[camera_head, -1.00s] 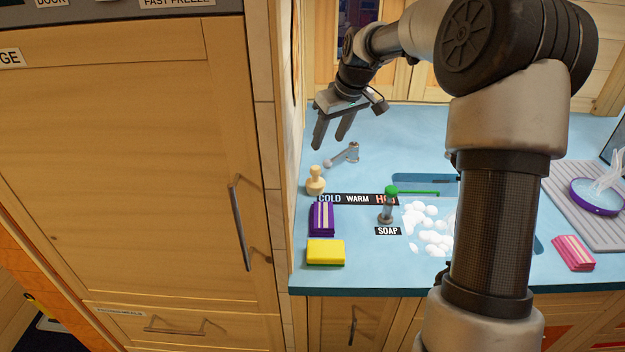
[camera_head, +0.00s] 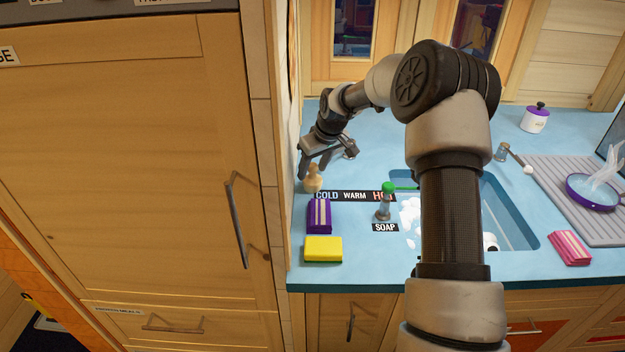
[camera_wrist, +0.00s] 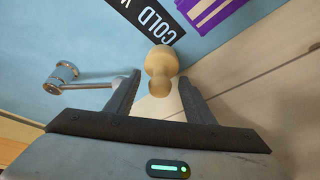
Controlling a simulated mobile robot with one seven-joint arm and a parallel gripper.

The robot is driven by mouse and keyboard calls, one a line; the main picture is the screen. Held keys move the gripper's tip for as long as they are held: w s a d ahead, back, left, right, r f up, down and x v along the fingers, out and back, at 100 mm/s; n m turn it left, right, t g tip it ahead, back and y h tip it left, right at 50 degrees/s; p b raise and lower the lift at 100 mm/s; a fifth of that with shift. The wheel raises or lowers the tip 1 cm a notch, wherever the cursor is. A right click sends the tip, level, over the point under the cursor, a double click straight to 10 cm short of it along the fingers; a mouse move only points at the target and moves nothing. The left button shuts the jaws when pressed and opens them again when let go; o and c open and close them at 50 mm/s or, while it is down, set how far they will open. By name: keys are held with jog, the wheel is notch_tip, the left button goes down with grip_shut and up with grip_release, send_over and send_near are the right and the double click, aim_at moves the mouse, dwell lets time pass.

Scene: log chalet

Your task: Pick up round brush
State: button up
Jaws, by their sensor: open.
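The round brush, a pale beige piece with a rounded knob, stands on the blue counter near the cabinet side in the head view (camera_head: 313,182). In the wrist view the brush (camera_wrist: 161,62) shows at the gap between my fingertips, its knob toward me. My gripper (camera_head: 314,171) is open, pointing down, with its fingers at or just above the brush in the head view. In the wrist view my gripper (camera_wrist: 160,82) has one finger on each side of the knob, with nothing clamped. I cannot tell whether a finger touches it.
A metal tap (camera_wrist: 62,76) is close beside my gripper. The tall wooden cabinet (camera_head: 130,170) borders the counter on the left. The sink (camera_head: 515,222) lies right.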

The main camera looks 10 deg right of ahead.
jog(key=shift+w+a+f, duration=0.1)
jog(key=shift+w+f, duration=0.05)
jog(key=shift+f, duration=0.25)
jog(key=shift+c, duration=0.3)
jog(key=c, duration=0.7)
jog(key=shift+r, duration=0.15)
jog(key=shift+d+r, duration=0.25)
notch_tip(320, 180, up, 7)
jog(key=shift+f, duration=0.15)
jog(key=s+d, duration=0.1)
jog(key=d, duration=0.5)
jog(key=s+d, duration=0.1)
jog(key=d, duration=0.5)
jog(key=s+d, duration=0.2)
jog(key=d, duration=0.5)
jog(key=shift+d+f+b, duration=0.1)
jog(key=shift+f+b, duration=0.15)
jog(key=shift+b, duration=0.15)
